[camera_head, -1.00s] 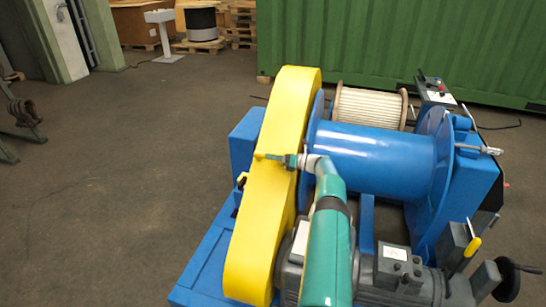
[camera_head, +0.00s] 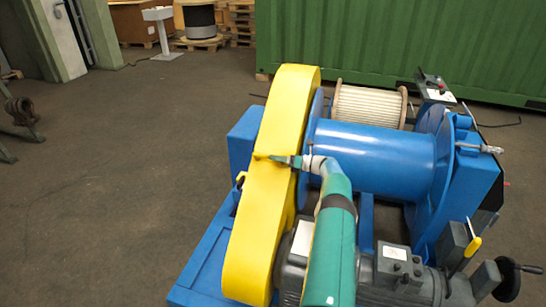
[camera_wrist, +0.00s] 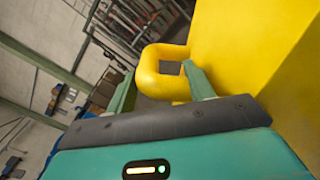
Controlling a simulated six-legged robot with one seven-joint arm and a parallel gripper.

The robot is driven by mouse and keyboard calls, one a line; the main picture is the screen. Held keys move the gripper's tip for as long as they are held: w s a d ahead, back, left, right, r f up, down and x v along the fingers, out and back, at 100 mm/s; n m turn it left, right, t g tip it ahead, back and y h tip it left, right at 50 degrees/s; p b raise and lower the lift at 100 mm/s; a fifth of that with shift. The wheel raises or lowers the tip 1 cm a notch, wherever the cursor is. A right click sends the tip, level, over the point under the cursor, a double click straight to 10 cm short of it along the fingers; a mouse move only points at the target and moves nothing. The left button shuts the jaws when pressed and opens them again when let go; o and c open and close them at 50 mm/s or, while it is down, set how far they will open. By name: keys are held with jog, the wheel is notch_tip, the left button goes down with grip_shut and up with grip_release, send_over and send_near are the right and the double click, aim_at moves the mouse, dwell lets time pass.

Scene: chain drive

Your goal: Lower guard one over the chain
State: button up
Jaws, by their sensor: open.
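The yellow guard (camera_head: 268,200) is a long, rounded cover standing upright along the left side of the blue winch drum (camera_head: 375,158). No chain shows in either view. My gripper (camera_head: 278,158) is at the guard's upper part, by a small yellow handle (camera_head: 262,155). In the wrist view, the yellow loop handle (camera_wrist: 160,85) sticks out from the guard's wall (camera_wrist: 235,45). My gripper (camera_wrist: 159,70) is open there, with one finger on each side of the handle. I cannot tell whether either finger touches it.
The blue base frame (camera_head: 205,262) extends at the front left. A grey motor (camera_head: 400,275) and a handwheel (camera_head: 508,280) are at the front right. A rope spool (camera_head: 367,105) stands behind the drum, before a green container (camera_head: 400,45).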

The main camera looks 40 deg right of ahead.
jog(key=v, duration=1.1)
jog(key=shift+r, duration=0.45)
jog(key=shift+s, duration=0.15)
